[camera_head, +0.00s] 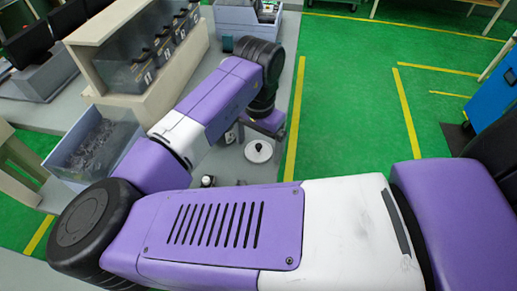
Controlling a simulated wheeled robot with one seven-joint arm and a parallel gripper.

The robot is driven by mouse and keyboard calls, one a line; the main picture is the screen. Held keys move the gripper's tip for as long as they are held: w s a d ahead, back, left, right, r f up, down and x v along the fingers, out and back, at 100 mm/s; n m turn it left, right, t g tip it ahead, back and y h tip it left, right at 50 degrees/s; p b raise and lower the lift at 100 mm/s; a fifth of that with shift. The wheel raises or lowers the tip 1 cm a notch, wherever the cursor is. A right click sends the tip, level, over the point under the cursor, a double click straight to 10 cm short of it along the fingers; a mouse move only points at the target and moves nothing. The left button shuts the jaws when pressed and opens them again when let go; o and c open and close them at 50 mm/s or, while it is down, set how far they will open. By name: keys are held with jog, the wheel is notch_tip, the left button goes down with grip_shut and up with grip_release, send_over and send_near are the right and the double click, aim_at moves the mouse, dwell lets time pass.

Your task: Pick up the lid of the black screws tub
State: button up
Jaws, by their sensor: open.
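A round white lid-like disc with a small dark knob (258,152) shows on the grey bench top, in the gap between my arm links. I cannot tell whether it is the lid of the black screws tub, and no label can be read. My gripper (240,132) is small in the picture, just above and left of the disc, partly hidden by my own arm. It is open, and nothing shows between its fingers.
A clear bin of grey parts (62,152) stands at the left. Behind it, a beige shelf (97,38) holds numbered dark bins (143,72). A dark greenish cup (227,44) stands near the elbow. Green floor with yellow lines is open at the right; a blue cabinet (492,100) stands there.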

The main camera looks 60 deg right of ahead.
jog(key=c, duration=1.4)
